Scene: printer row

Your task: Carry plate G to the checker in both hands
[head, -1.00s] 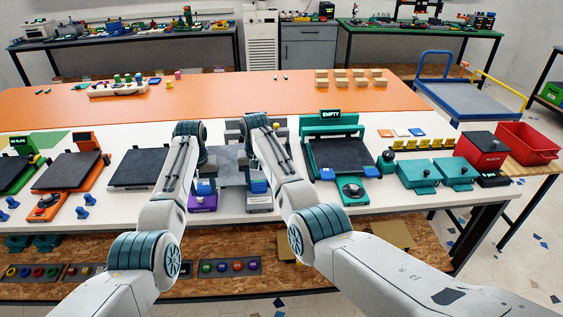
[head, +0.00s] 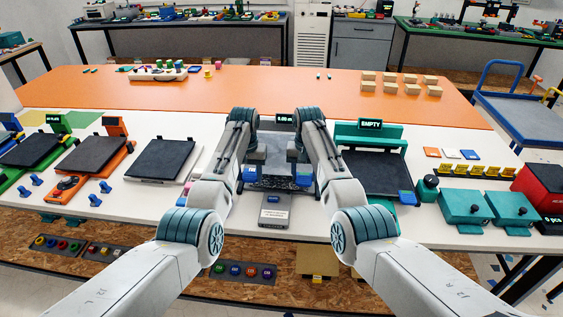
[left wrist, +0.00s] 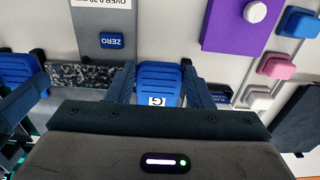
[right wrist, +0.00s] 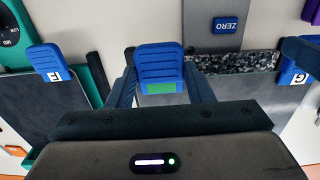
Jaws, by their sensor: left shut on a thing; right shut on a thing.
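Plate G is a flat dark grey plate (right wrist: 235,90) with blue tabs, held level between my two grippers. In the left wrist view my left gripper (left wrist: 158,88) is shut on its blue tab marked G (left wrist: 160,80). In the right wrist view my right gripper (right wrist: 160,78) is shut on the opposite blue tab (right wrist: 160,62), which has a green patch. The checker (head: 274,212) has a speckled stone bed (head: 277,183), a blue ZERO button (right wrist: 227,25) and a small display (head: 284,118). The plate is over the bed's far part; whether it touches is unclear.
A teal printer (head: 371,128) reading EMPTY stands just right of the checker, with plate F (right wrist: 85,105) in it. A dark-bedded printer (head: 160,160) stands to the left. Teal boxes (head: 466,208) are further right. A purple device (left wrist: 230,25) sits beside the checker.

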